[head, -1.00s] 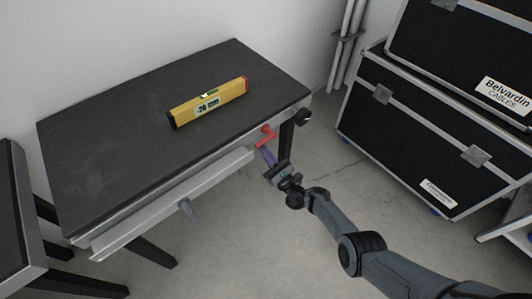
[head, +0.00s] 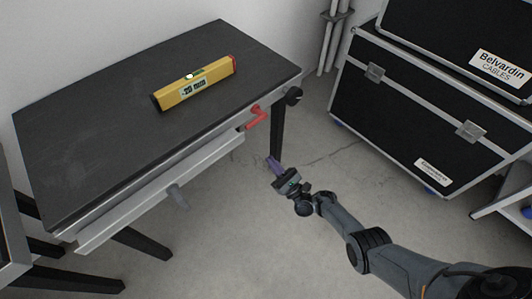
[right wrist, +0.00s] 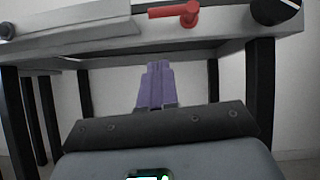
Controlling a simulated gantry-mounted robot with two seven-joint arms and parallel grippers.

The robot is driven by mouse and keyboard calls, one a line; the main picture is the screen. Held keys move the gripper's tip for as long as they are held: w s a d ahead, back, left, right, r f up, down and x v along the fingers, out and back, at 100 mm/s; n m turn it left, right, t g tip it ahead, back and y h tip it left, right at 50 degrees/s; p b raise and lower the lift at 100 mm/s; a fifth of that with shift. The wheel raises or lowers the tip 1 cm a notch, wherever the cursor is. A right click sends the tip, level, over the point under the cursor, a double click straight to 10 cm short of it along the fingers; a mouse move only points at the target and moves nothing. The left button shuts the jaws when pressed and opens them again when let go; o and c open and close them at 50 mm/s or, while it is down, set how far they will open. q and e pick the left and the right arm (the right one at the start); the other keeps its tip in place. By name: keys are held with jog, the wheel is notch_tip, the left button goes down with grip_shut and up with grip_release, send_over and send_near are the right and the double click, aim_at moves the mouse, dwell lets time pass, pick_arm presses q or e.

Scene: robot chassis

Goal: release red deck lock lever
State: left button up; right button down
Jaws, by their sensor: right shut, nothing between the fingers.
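The red lever (head: 256,118) sits on the front edge of the black-topped deck (head: 130,110), near its right corner. In the right wrist view the red lever (right wrist: 177,13) shows at the top, its handle pointing left, roughly level. My right gripper (head: 273,162) is below and to the right of the lever, apart from it. Its purple fingers (right wrist: 156,84) are shut together with nothing between them. My left gripper is in neither view.
A yellow spirit level (head: 196,84) lies on the deck. A grey rail (head: 160,196) runs along the deck's front, and a black knob (head: 293,95) sits at its right corner. Black cases (head: 430,110) stand at right. Open floor lies around my right gripper.

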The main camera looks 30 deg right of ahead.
jog(key=shift+v, duration=0.8)
